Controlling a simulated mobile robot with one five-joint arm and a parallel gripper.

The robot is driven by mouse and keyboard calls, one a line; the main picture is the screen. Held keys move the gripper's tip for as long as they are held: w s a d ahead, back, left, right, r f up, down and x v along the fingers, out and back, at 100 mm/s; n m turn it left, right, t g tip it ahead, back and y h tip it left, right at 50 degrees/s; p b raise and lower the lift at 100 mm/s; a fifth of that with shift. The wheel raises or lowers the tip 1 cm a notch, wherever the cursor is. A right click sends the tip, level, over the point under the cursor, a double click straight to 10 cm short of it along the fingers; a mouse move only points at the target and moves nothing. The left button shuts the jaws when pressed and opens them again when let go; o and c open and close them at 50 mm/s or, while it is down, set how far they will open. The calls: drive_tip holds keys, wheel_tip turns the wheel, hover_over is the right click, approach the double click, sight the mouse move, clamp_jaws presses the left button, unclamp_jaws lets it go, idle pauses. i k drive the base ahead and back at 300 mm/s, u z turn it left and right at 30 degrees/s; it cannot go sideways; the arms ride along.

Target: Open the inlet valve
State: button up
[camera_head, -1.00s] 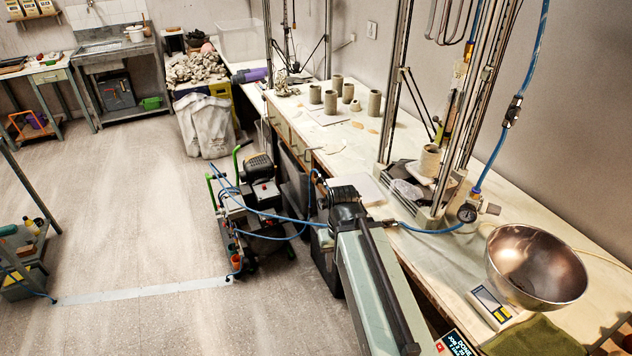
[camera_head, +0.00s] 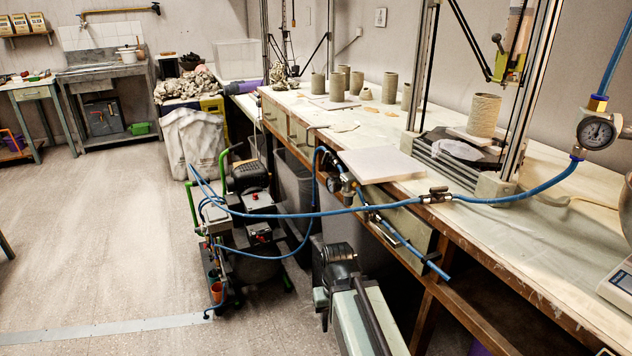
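A blue hose (camera_head: 300,214) runs from the compressor cart to the bench and on to the right. A small valve-like fitting with a dark lever (camera_head: 437,195) sits in this hose above the bench's front edge. Another brass fitting with a small gauge (camera_head: 340,184) is at the bench's front edge. I cannot tell which is the inlet valve, or whether either is open or shut. A larger round gauge (camera_head: 596,132) with a blue hose is at the right. My grey-green arm part shows at the bottom centre, but my gripper is not in view.
The compressor cart (camera_head: 250,205) with green handles stands on the floor left of the bench. A pale board (camera_head: 381,164), clay cylinders (camera_head: 337,87) and a metal frame stand on the bench (camera_head: 570,240). A steel bowl is cut off at the right edge.

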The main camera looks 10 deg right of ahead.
sight(326, 157)
drive_tip(key=k, duration=1.7)
drive_tip(key=u, duration=0.45)
drive_tip(key=i, duration=1.1)
drive_tip(key=u, duration=1.2)
drive_tip(key=i, duration=1)
drive_tip(key=z, duration=0.05)
